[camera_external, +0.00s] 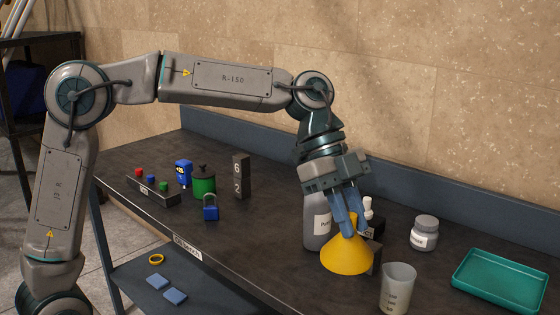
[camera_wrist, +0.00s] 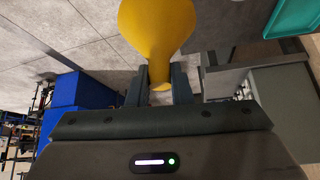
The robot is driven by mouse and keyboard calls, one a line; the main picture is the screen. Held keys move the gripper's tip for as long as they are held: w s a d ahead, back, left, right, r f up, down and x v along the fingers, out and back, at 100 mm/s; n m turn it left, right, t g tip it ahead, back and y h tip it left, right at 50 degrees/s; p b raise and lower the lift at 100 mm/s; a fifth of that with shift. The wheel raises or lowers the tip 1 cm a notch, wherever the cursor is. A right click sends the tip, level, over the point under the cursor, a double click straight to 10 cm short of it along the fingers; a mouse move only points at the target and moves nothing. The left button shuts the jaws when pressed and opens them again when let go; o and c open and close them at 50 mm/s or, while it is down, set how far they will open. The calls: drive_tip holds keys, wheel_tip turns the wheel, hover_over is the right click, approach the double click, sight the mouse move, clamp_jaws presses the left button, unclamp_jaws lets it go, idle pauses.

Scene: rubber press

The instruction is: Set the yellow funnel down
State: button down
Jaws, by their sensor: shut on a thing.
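The yellow funnel (camera_external: 346,256) is in the external view, wide mouth down and narrow stem up, at the front of the dark table. My gripper (camera_external: 350,226) points down and is shut on the funnel's stem. In the wrist view the funnel (camera_wrist: 157,35) shows with its stem between the two fingers of my gripper (camera_wrist: 159,88). I cannot tell whether the funnel's rim touches the table or hangs just above it.
A grey bottle (camera_external: 316,231) stands close behind the funnel, partly hidden by my gripper. A translucent beaker (camera_external: 397,288) stands close at the front right. A labelled jar (camera_external: 424,233) and a teal tray (camera_external: 500,281) are further right. The table's middle (camera_external: 265,232) is clear.

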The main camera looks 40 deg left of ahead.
sight(347, 253)
drive_tip(key=f, duration=0.7)
drive_tip(key=shift+w+a+f, duration=0.15)
drive_tip(key=shift+w+f, duration=0.05)
drive_tip(key=shift+w, duration=0.05)
drive_tip(key=shift+w+a+f+p, duration=0.55)
drive_tip(key=shift+w+a+f, duration=0.45)
drive_tip(key=shift+w+f, duration=0.7)
drive_tip(key=shift+w+a+f+p, duration=0.5)
drive_tip(key=shift+w+a+f, duration=0.5)
drive_tip(key=shift+w+f, duration=0.65)
drive_tip(key=shift+w+a+f+p, duration=0.55)
drive_tip(key=shift+w+a+f, duration=0.6)
drive_tip(key=shift+f, duration=0.85)
drive_tip(key=shift+w+d, duration=0.15)
drive_tip(key=shift+f, duration=0.2)
drive_tip(key=c, duration=1.3)
unclamp_jaws()
